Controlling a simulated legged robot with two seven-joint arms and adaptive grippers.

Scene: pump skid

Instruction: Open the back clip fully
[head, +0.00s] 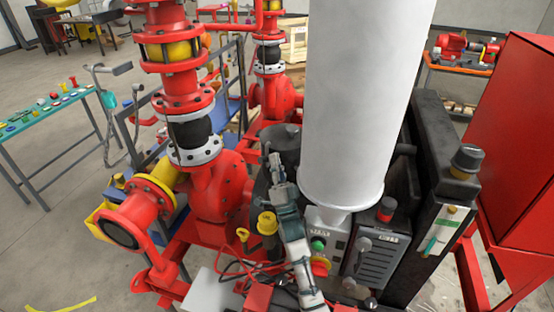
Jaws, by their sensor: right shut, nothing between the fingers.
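My right arm rises from the bottom edge, and its grey-green gripper (274,163) points up and away from me. Its slim fingers are together with nothing visible between them. They are in front of a dark round housing (282,138), just left of the big white cylinder. I cannot tell whether the fingertips touch the housing. I cannot make out the back clip; it is too small to tell or hidden by the gripper or the white cylinder. My left gripper is not in view.
The large white cylinder (365,90) blocks the middle. Red pipework (215,185) stands at the left. A control box with a green button (318,244), a grey box (378,258) and a dark post (440,150) crowd the right. A yellow cap (267,222) is left of my arm.

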